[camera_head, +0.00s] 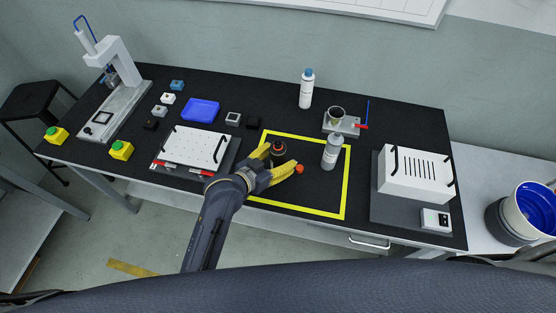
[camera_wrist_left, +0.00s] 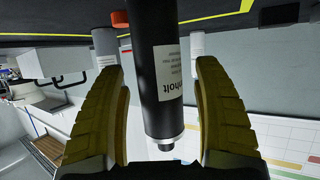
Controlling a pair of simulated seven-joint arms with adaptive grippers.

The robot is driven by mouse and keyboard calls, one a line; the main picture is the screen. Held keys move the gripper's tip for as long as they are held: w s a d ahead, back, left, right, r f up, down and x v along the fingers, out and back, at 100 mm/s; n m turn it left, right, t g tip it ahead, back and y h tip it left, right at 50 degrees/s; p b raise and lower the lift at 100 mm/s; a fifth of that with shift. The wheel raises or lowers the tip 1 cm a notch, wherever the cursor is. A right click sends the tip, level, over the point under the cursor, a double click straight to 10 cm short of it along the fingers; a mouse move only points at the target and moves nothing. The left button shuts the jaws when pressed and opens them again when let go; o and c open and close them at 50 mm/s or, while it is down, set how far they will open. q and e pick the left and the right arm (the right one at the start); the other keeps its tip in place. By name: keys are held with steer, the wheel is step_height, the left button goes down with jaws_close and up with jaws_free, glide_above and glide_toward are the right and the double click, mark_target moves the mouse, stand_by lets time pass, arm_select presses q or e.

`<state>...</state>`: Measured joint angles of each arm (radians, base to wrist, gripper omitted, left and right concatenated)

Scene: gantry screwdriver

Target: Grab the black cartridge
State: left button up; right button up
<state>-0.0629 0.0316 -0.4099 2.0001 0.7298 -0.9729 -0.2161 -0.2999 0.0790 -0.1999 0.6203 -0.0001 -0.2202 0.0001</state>
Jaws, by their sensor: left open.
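The black cartridge (camera_head: 278,152) stands inside the yellow outlined area in the head view, partly hidden by my gripper. In the left wrist view the black cartridge (camera_wrist_left: 158,85) has a white label and a silver end. My left gripper (camera_head: 279,161) is open, with a yellow finger on either side of the cartridge. In the wrist view my left gripper (camera_wrist_left: 158,70) shows gaps between both fingers and the cartridge. My right gripper is not in view.
A small orange-red object (camera_head: 299,169) lies by the fingertips. A grey bottle (camera_head: 331,152) stands just right, inside the yellow outline (camera_head: 345,185). A white-and-blue bottle (camera_head: 306,88) and a cup on a stand (camera_head: 337,115) are behind. A white plate fixture (camera_head: 192,147) is left.

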arm_select(q)
steer(key=shift+c, duration=0.3)
jaws_close()
